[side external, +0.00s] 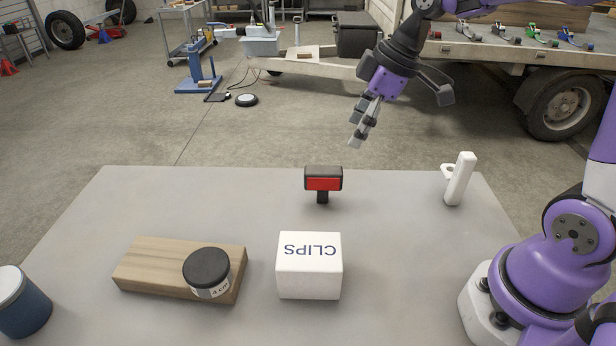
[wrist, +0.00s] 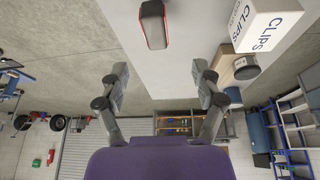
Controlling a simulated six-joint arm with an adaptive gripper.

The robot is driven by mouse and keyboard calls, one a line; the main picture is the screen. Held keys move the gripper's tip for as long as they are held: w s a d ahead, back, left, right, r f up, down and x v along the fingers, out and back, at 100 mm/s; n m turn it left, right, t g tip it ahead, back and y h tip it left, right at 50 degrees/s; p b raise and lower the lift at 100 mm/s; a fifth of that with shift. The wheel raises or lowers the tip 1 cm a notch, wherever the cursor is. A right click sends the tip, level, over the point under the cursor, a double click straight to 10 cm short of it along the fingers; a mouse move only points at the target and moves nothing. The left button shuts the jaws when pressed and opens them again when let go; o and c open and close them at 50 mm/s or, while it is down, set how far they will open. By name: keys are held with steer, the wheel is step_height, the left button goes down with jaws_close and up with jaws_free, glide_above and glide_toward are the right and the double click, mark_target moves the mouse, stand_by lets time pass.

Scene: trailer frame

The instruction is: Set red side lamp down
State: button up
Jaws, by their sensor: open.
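The red side lamp (side external: 323,182) has a dark housing and a red face on a short dark stem. It stands upright on the grey table, toward its far edge, behind the white CLIPS box. In the wrist view the lamp (wrist: 153,24) shows at the top centre, its red edge visible, beyond the fingertips. My gripper (side external: 363,122) is above the table's far edge, up and to the right of the lamp, and apart from it. In the wrist view my gripper (wrist: 160,88) has its fingers spread wide with nothing between them.
A white CLIPS box (side external: 309,272) stands in front of the lamp. A wooden block (side external: 150,267) carries a dark-lidded jar (side external: 207,272). A blue can (side external: 22,308) is at the left and a white holder (side external: 459,180) at the right. Table (side external: 400,250) is bare between box and holder.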

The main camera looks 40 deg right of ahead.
steer(key=s+a+r+m+t+h, duration=0.1)
steer(key=s+r+m+t+h, duration=0.1)
steer(key=s+m, duration=0.6)
steer(key=shift+s+h, duration=0.4)
steer(key=shift+s, duration=1.35)
